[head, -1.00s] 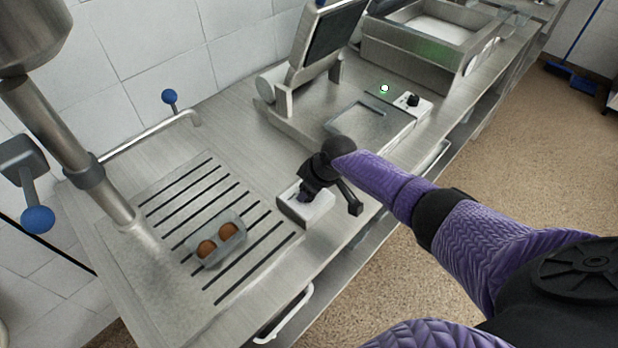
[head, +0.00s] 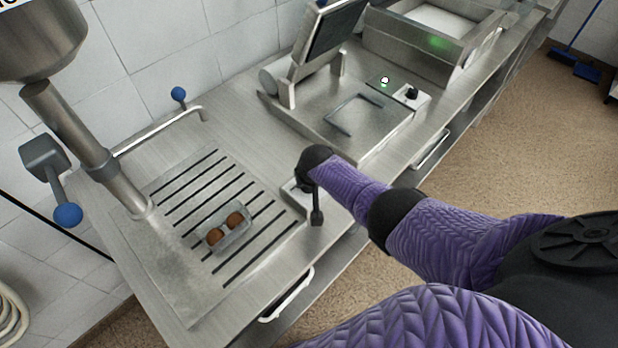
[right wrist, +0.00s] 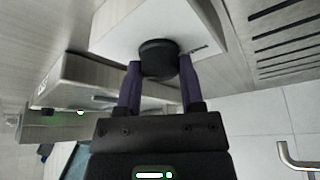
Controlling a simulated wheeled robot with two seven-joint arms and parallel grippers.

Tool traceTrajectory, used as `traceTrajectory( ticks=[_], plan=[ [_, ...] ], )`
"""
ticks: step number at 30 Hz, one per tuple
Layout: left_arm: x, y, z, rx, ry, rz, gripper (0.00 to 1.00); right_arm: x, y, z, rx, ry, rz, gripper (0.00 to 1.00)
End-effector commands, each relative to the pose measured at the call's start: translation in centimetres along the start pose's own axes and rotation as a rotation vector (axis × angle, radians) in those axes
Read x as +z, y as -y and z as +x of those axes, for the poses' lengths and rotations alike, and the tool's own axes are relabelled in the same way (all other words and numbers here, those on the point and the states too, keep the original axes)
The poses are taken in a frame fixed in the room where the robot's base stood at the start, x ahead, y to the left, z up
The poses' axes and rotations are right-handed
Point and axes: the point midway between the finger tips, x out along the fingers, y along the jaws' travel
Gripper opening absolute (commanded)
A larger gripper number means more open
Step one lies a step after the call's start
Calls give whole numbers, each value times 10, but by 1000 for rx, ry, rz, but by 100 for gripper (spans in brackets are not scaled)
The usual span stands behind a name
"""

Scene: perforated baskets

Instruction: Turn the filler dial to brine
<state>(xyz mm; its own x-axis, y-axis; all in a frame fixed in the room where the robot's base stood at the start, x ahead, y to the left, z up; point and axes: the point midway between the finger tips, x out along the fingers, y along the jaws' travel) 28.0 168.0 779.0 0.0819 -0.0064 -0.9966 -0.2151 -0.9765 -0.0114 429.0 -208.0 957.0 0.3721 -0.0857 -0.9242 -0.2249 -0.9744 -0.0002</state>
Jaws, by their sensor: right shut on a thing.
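The filler dial is a black round knob (right wrist: 158,58) on a pale box (right wrist: 115,22) in the right wrist view. In the head view the box (head: 289,194) sits at the counter's front edge beside the slotted drain, mostly hidden under my right wrist. My right gripper (right wrist: 160,74) is shut on the dial, with one purple finger on each side of it. In the head view the dial and fingertips are hidden behind my wrist. The dial's markings and pointer cannot be read. My left gripper is not in view.
A grey holder (head: 231,236) with two brown round things sits on the slotted drain (head: 188,190). A second black knob (head: 411,92) is on a box by the scale-like machine (head: 310,110). The filler tube (head: 75,135) stands at left, with a blue-ended lever (head: 67,213).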

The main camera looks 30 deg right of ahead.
Motion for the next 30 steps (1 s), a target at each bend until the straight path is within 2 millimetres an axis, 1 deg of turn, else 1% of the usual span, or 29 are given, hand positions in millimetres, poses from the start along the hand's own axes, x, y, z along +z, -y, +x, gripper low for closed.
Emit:
traceTrajectory(
  ticks=[6,19,20,21,23,24,25,30],
  plan=[
    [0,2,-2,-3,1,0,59,-1,1,0,13,-2,34,0],
    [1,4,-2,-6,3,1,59,-1,0,0,16,-2,41,0],
    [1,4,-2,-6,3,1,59,-1,0,0,16,-2,41,53],
    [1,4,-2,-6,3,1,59,-1,0,0,16,-2,41,62],
    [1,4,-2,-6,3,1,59,-1,0,0,16,-2,40,74],
    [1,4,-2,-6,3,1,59,-1,0,0,16,-2,40,83],
    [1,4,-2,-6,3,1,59,-1,0,0,16,-2,40,84],
    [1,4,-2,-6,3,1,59,0,0,0,16,-1,40,84]
  ],
)
